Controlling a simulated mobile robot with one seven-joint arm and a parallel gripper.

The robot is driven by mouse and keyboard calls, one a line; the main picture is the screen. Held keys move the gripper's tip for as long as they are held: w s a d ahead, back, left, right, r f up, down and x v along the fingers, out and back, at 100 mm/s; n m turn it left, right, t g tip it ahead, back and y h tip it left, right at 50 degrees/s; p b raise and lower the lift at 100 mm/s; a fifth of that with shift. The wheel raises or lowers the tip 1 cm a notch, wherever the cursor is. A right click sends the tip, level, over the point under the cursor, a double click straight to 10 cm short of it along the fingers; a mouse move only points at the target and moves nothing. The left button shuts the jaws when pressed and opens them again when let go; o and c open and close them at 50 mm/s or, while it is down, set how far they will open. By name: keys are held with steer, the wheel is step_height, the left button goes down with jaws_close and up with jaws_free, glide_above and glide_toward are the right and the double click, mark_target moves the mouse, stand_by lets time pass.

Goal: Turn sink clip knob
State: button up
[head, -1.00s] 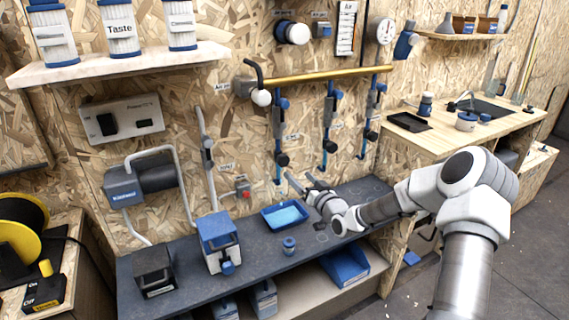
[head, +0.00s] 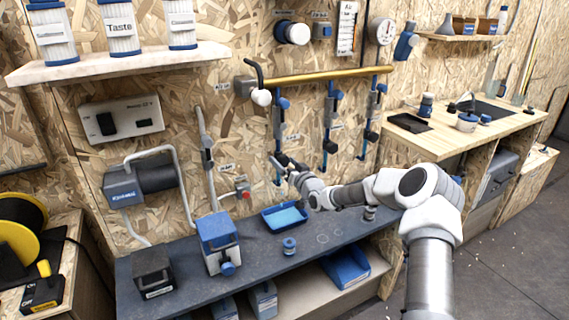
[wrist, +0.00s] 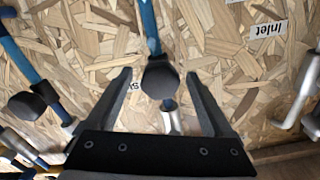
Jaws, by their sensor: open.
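A dark rounded knob (wrist: 160,80) on a blue hose clip is centred in the wrist view. A small label (wrist: 134,87) beside it is partly hidden; only an "S"-like part shows. My gripper (wrist: 158,100) is open, with one finger on each side of the knob and no clear contact. In the head view my gripper (head: 281,166) is at the leftmost of three blue vertical clips under the brass pipe, and its fingers partly cover that clip's knob (head: 282,159).
Similar knobs sit on the middle clip (head: 329,146) and right clip (head: 371,136). A grey pipe (head: 207,155) is left of my gripper. Below are a blue tray (head: 270,222) and small jar (head: 289,247) on the dark bench (head: 330,240).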

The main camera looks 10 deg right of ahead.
jaws_close()
stand_by(0.3)
steer(key=shift+m+b, duration=0.3)
steer(key=m+b, duration=0.2)
steer(key=shift+f+m, duration=0.2)
steer(key=shift+m, duration=0.1)
steer(key=m+b, duration=0.3)
steer(key=m, duration=0.2)
steer(key=shift+m, duration=0.3)
steer(key=m+b, duration=0.3)
steer(key=m, duration=0.2)
steer(key=shift+r+m+b, duration=0.15)
steer(key=shift+m+b, duration=0.95)
steer(key=shift+m, duration=1)
